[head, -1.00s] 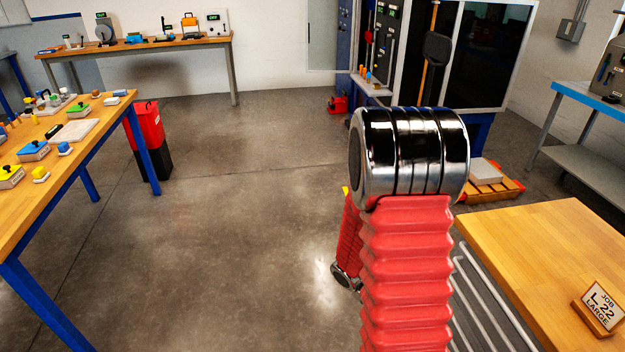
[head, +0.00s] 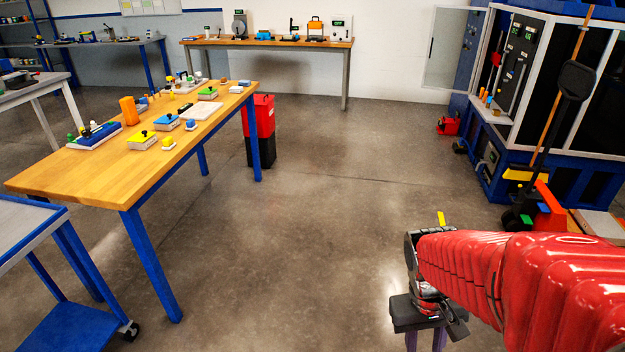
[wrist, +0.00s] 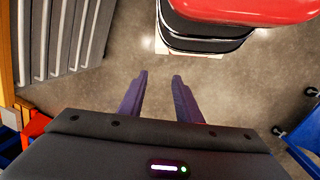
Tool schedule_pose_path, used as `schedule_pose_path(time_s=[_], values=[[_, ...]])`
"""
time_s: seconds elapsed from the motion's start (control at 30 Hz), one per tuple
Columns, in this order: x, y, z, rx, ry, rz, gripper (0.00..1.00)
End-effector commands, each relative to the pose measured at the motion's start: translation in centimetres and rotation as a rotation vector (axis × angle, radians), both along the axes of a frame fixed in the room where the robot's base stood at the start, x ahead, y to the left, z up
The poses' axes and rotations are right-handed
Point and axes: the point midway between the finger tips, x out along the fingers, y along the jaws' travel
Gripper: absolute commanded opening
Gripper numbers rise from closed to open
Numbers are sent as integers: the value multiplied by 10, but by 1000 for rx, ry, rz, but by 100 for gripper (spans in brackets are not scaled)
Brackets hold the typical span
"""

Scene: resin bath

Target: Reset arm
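My red-sleeved arm reaches in from the right edge in the head view. My gripper (head: 425,342) points down at its end, low and right of centre, with its lower part cut off by the frame's bottom edge. In the wrist view, the two purple fingers of my gripper (wrist: 158,78) stand apart with bare concrete floor between them. It is open and holds nothing.
A wooden table (head: 75,183) with several coloured blocks stands left, beside a blue cart (head: 30,232). A red and black bin (head: 262,130) stands behind it. A blue machine (head: 540,110) and a pallet jack (head: 550,212) are right. The middle floor is clear.

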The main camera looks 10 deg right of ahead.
Motion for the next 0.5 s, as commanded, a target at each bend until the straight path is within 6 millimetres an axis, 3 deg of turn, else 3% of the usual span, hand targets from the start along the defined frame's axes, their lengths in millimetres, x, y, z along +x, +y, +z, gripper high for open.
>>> schedule_pose_path(time_s=[0.5], values=[[21, 67, 80, 88, -351, -1, 31]])
